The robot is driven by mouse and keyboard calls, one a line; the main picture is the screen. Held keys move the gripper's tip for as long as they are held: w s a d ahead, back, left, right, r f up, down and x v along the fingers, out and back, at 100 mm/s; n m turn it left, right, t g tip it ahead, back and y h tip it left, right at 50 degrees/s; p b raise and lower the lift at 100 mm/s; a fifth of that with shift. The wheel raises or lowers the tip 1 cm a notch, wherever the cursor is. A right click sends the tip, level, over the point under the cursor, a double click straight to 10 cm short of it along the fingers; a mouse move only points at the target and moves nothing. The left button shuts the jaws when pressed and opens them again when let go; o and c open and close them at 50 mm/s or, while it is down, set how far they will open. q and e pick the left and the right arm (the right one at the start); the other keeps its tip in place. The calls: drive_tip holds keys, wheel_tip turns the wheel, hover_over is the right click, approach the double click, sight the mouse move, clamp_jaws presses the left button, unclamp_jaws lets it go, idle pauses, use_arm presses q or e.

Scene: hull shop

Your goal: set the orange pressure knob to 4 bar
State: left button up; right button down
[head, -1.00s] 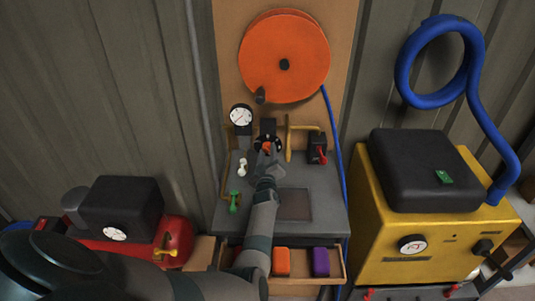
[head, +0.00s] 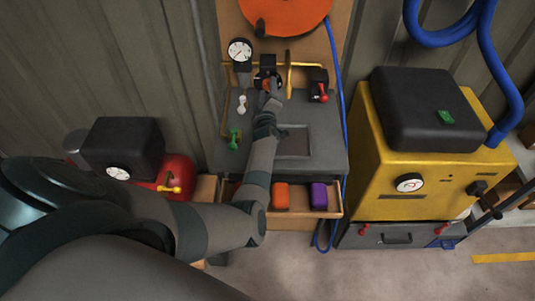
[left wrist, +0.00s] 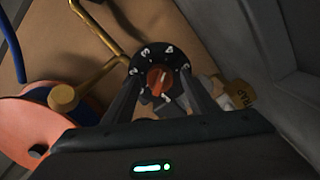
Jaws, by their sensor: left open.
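The orange pressure knob (left wrist: 158,78) sits in the middle of a round black dial with white numbers (left wrist: 160,56) in the left wrist view. Its exact setting is hard to read. My left gripper (left wrist: 163,88) is open, with one finger on each side of the dial; whether they touch the knob cannot be told. In the head view, my left gripper (head: 267,88) is at the dial (head: 266,79) on the bench's back board and hides most of the knob. A white pressure gauge (head: 240,50) is to the left of it. My right gripper is not in view.
A brass pipe (left wrist: 97,34) runs close by the dial. A red-handled valve (head: 322,92) is to the right, white (head: 242,104) and green (head: 234,139) handles to the left. An orange hose reel (head: 285,14) is above. An open drawer (head: 332,212) sticks out below.

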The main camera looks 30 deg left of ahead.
use_arm(q)
drive_tip(key=n, duration=0.6)
drive_tip(key=shift+b, duration=0.35)
drive_tip(key=n, duration=0.7)
drive_tip(key=shift+b, duration=0.3)
drive_tip(key=n, duration=0.6)
drive_tip(key=n+p, duration=0.1)
drive_tip(key=n, duration=0.4)
